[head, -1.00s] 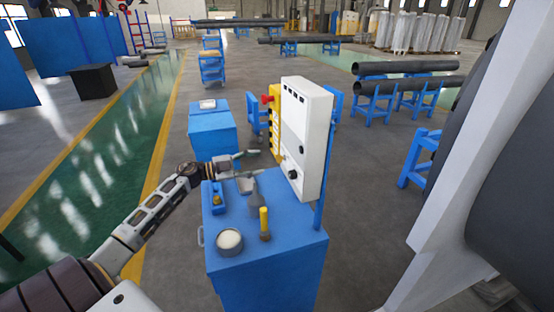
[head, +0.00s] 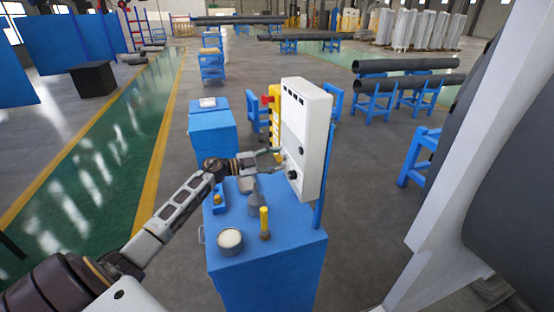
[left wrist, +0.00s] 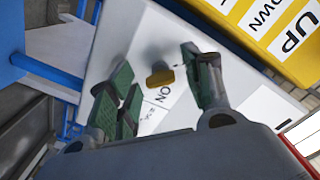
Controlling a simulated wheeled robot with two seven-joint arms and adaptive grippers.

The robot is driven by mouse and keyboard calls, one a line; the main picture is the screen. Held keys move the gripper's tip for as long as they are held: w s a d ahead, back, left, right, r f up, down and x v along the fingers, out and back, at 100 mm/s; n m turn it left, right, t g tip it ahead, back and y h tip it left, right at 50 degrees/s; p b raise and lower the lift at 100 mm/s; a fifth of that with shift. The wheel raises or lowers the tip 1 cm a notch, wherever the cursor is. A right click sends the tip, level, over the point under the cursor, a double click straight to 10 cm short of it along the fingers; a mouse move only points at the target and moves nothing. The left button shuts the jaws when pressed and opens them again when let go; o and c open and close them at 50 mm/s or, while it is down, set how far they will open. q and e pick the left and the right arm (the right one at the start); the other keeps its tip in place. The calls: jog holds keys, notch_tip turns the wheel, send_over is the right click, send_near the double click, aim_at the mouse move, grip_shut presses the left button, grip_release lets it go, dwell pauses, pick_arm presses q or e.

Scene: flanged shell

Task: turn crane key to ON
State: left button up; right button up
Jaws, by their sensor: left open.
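The control panel (head: 305,138) is a white upright box at the back right of the blue cabinet. In the left wrist view, the small yellow-brown key (left wrist: 160,75) stands out from the white panel face (left wrist: 215,45), close to a printed ON label (left wrist: 163,96). I cannot make out the key in the head view. My left gripper (head: 279,159) is open in front of the panel's lower part. In the left wrist view its green-padded fingers lie on either side of the key, apart from it, with nothing held. My right gripper is not in view.
A yellow pendant (head: 275,112) with UP and DOWN labels and a red button hangs beside the panel. A yellow-handled tool (head: 264,222), a funnel-like grey item (head: 254,201) and a round tin (head: 229,241) stand on the blue cabinet (head: 290,248) below my gripper.

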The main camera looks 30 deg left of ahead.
pick_arm(q)
jog(key=shift+w+d, duration=0.25)
jog(key=shift+c, duration=0.4)
grip_shut()
